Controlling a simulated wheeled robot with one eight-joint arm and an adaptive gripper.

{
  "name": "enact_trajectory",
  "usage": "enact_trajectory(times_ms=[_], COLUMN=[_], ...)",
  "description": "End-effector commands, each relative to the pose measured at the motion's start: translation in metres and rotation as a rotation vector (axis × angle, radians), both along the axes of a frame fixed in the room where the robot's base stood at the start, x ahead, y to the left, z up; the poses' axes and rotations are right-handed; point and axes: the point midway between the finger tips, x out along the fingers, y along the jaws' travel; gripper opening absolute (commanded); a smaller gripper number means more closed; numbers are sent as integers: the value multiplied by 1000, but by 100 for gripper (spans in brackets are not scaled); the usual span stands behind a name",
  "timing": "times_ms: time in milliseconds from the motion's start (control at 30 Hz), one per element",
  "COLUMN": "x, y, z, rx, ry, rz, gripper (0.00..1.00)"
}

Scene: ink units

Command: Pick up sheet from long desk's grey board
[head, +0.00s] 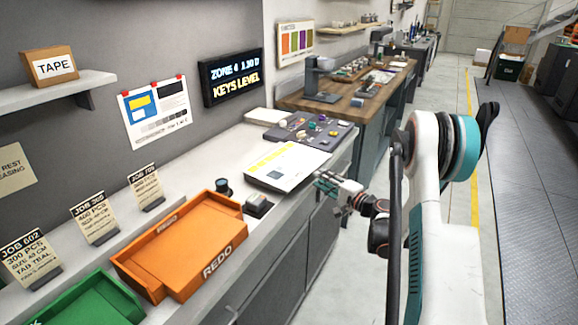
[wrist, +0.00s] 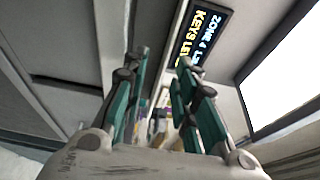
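The sheet (head: 287,163) is white with a yellow strip and printed lines. In the head view it lies on the long desk (head: 228,154), with a thin dark edge under its front side. A separate grey board behind it carries small coloured parts (head: 309,131). My gripper (head: 325,185) is just off the sheet's right front corner, at the desk's front edge. In the wrist view its two teal fingers (wrist: 159,62) stand apart with a gap between them, so it is open. I cannot pick out the sheet in the wrist view.
An orange REDO tray (head: 222,258), a small dark block (head: 258,205) and a dark round pot (head: 222,186) stand left of the sheet. A green tray (head: 90,305) is at the front left. A lit sign (head: 232,77) hangs on the wall. The aisle floor at right is open.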

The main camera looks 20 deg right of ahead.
Motion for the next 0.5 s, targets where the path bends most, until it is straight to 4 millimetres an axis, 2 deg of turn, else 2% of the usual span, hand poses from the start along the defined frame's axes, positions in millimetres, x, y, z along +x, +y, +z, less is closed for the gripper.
enact_trajectory(times_ms=[167, 400, 500], x=[10, 42, 49], y=[5, 18, 20], z=[1, 5, 6], rx=[0, 0, 0], ry=[0, 0, 0], rz=[1, 1, 1], gripper=[27, 27, 27])
